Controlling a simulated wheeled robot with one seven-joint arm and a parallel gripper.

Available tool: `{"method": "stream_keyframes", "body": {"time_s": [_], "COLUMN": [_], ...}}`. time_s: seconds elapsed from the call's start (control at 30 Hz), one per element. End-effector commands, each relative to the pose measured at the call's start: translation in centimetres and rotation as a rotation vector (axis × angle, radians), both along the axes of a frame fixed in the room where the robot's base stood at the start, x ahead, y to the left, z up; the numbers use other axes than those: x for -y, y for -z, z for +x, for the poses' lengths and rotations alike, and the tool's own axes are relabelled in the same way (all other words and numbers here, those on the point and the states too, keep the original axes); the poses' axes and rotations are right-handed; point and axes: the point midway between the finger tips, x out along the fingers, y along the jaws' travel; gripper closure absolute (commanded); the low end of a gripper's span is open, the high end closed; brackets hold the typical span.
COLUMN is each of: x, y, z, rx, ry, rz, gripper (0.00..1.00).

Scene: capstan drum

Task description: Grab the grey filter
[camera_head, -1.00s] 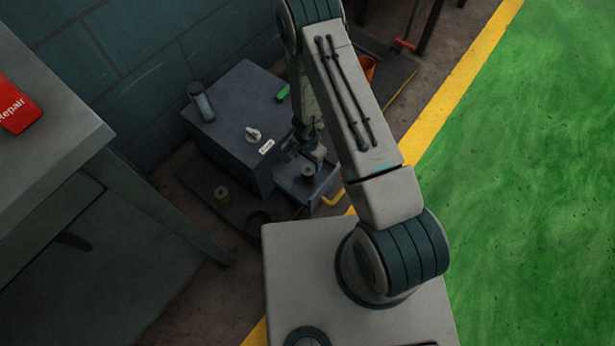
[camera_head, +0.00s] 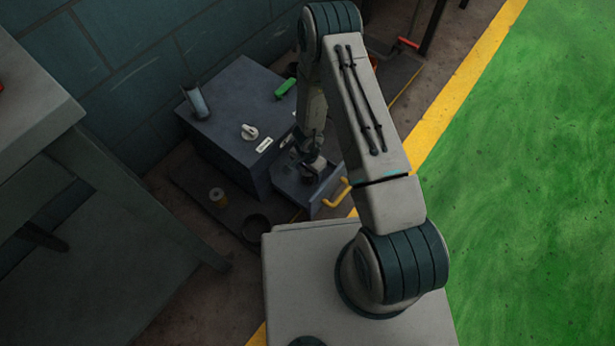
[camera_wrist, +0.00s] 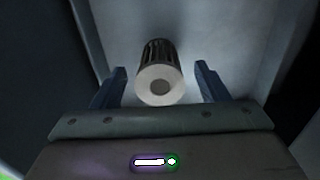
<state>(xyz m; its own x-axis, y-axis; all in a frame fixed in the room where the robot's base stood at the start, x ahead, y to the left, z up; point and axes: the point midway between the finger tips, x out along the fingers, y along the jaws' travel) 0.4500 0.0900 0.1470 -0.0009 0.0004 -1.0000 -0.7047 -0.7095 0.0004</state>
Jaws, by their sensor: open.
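The grey filter (camera_wrist: 158,72), a ribbed dark cylinder with a pale end face and a central hole, lies between my gripper's two blue fingers in the wrist view. My gripper (camera_wrist: 160,80) is open, with a gap between each finger and the filter. In the head view my gripper (camera_head: 313,162) reaches down over the open drawer (camera_head: 290,188) of the dark blue cabinet. There the filter is small and mostly hidden by my gripper.
The dark blue cabinet (camera_head: 228,118) carries a grey cylinder (camera_head: 196,101), a green item (camera_head: 285,88) and a white knob (camera_head: 249,132). A yellow handle (camera_head: 337,193) is on the drawer's right. A grey table (camera_head: 40,100) stands left.

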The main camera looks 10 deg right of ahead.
Motion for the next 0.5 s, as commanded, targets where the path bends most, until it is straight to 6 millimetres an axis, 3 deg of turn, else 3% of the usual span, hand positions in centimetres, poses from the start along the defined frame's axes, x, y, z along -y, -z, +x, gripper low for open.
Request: {"method": "stream_keyframes", "body": {"time_s": [0.13, 0.3, 0.33, 0.5], "x": [0.01, 0.02, 0.02, 0.03], "y": [-0.11, -0.12, -0.12, -0.13], "z": [0.01, 0.01, 0.01, 0.01], "rx": [0.0, 0.001, 0.001, 0.001], "ry": [0.0, -0.001, -0.001, -0.001], "rz": [0.0, -0.001, -0.001, -0.001], "gripper": [0.32, 0.79, 0.83, 0.83]}}
